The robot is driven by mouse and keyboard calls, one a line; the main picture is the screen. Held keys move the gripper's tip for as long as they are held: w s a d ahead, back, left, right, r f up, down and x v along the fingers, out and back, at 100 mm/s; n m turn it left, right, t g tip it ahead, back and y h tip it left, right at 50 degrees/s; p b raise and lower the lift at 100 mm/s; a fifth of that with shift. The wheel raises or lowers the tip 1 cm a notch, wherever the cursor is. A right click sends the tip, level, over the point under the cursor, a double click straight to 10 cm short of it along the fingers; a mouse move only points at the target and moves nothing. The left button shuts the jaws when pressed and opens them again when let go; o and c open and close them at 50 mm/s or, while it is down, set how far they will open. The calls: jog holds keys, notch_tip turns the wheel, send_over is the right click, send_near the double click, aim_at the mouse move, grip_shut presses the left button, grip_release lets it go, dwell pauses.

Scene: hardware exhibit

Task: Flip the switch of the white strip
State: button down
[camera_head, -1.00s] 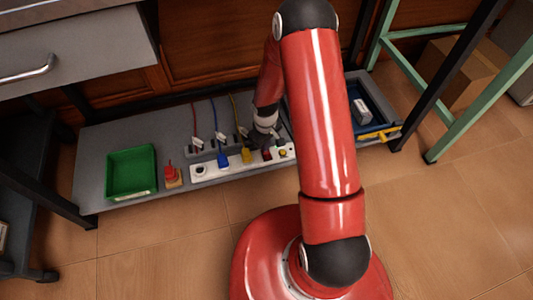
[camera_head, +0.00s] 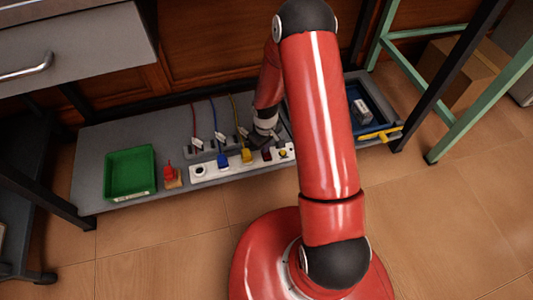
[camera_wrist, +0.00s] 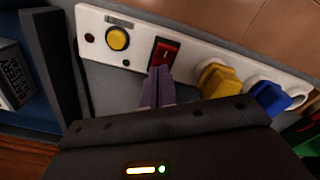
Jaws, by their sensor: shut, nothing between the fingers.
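The white strip (camera_head: 235,162) lies along the front of the grey low shelf. It also shows in the wrist view (camera_wrist: 192,56), running across the top. Its red rocker switch (camera_wrist: 164,52) sits in a dark frame between a round yellow button (camera_wrist: 117,39) and a yellow plug (camera_wrist: 218,80). In the head view the switch (camera_head: 267,154) is small and dark red. My gripper (camera_wrist: 158,72) is shut and empty, its fingertips at the near edge of the switch. Whether they touch it is unclear. In the head view, my arm partly hides the gripper (camera_head: 257,140).
A blue plug (camera_head: 222,160) sits in the strip. Behind it, several cables run to a grey strip (camera_head: 203,152). A green tray (camera_head: 130,173) and a red-topped block (camera_head: 171,175) stand left. A blue bin (camera_head: 372,110) is right, with a battery box (camera_wrist: 12,75).

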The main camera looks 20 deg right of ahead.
notch_tip(320, 180, up, 7)
jog(key=p, duration=0.4)
jog(key=shift+f, duration=0.1)
dwell(0.7)
